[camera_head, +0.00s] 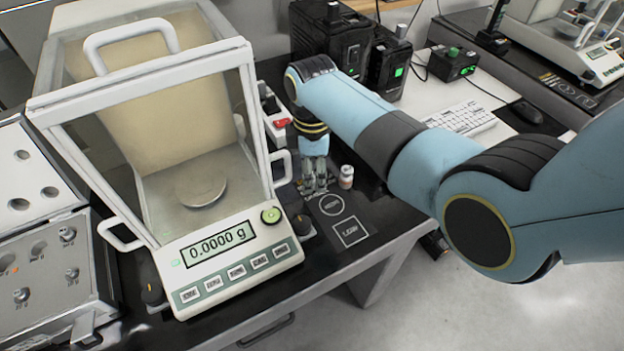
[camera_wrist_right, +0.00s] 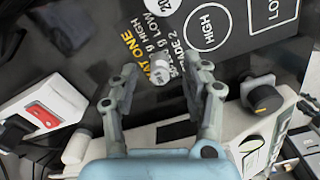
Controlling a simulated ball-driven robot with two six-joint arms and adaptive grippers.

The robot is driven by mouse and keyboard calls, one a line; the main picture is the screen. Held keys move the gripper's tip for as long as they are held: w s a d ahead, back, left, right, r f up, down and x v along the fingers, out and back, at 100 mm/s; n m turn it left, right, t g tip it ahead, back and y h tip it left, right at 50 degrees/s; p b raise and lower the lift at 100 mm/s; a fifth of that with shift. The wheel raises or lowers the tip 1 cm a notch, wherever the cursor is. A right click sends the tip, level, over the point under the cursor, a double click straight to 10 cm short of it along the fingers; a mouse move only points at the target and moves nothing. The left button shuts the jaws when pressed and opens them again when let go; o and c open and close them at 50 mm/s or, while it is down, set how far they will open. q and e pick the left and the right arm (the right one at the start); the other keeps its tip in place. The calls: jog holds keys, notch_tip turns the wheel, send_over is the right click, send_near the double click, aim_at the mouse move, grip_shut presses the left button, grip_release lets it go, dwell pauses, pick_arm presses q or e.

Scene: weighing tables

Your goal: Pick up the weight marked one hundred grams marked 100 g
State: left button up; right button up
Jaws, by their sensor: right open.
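A small silvery weight (camera_wrist_right: 162,72) stands on the dark mat in the right wrist view, between the fingers of my right gripper and slightly beyond their tips. Its marking is too small to read. My right gripper (camera_head: 314,188) is open and points down at the mat; its spread fingers also show in the wrist view (camera_wrist_right: 164,80). In the head view the gripper hides most of that spot. A second, larger weight (camera_head: 346,177) stands just right of the gripper; its pale top with a partly cut-off marking shows at the wrist view's top edge (camera_wrist_right: 172,5). My left gripper is out of view.
A glass-sided balance (camera_head: 232,262) reading 0.0000 g stands left of the gripper. The mat has a HIGH circle (camera_head: 332,204) and a LOW square (camera_head: 350,231), both bare. Black boxes (camera_head: 333,38) and a keyboard (camera_head: 462,117) lie behind. A metal case (camera_head: 42,222) is far left.

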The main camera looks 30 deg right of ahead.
jog(key=shift+f, duration=0.15)
jog(key=shift+s, duration=0.1)
grip_shut()
dwell(0.4)
